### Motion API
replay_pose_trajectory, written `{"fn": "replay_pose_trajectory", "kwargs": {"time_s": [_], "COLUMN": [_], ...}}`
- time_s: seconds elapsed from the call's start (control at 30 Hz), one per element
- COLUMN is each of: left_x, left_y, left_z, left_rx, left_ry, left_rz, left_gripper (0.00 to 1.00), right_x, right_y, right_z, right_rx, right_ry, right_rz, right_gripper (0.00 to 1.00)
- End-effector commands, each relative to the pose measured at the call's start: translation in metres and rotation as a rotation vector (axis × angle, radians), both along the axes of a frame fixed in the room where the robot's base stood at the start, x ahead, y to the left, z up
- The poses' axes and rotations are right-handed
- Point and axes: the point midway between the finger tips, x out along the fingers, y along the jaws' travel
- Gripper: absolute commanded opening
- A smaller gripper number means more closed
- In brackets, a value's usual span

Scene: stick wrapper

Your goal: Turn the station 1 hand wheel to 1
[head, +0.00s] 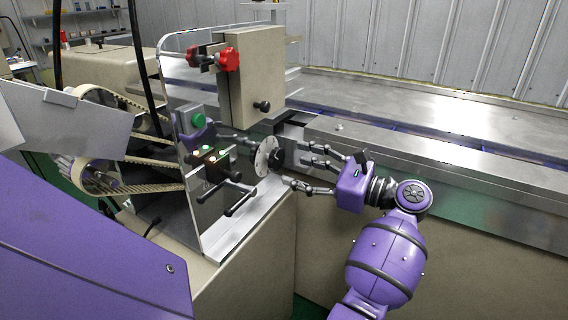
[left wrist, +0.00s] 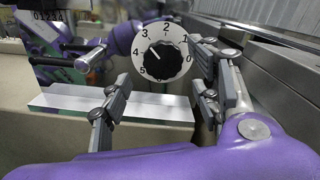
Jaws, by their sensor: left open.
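The station 1 hand wheel is a pale numbered dial (head: 266,157) with a dark round knob (head: 276,159) at its centre. In the left wrist view the dial (left wrist: 166,27) carries the numbers 0 to 5, with 2 at the top and 1 at the upper right. A white line on the knob (left wrist: 167,66) points up-left, between 3 and 4. My left gripper (head: 298,167) is open to the right of the knob, its fingers pointing at it. In the left wrist view the fingers (left wrist: 160,84) are spread, with the knob beyond them, apparently untouched.
A shiny panel (head: 205,225) with lit buttons and black handles stands left of the dial; purple shapes there look like reflections. A beige box (head: 250,80) with red knobs stands above. A long steel bed (head: 450,165) runs along the right. Belts (head: 130,187) lie left.

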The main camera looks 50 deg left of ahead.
Motion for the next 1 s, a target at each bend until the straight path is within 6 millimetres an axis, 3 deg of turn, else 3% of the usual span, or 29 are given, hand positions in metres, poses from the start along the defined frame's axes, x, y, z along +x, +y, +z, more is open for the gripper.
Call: {"fn": "replay_pose_trajectory", "kwargs": {"time_s": [0.1, 0.3, 0.63, 1.0], "left_x": [-0.007, -0.013, -0.014, -0.014], "left_y": [0.020, 0.040, 0.045, 0.045], "left_z": [0.001, 0.001, 0.000, 0.000], "left_rx": [0.002, 0.002, 0.002, 0.001], "left_ry": [0.001, 0.002, 0.004, 0.004], "left_rz": [0.002, 0.000, -0.001, 0.000], "left_gripper": [0.57, 0.57, 0.57, 0.14], "right_x": [0.001, 0.001, -0.003, -0.005], "right_y": [0.000, 0.000, 0.000, 0.000], "right_z": [0.004, 0.005, 0.004, 0.004], "right_rx": [0.000, -0.001, -0.001, -0.001], "right_ry": [-0.004, -0.004, 0.003, 0.007], "right_rz": [0.001, 0.003, 0.002, 0.002], "right_gripper": [0.33, 0.33, 0.33, 0.33]}}
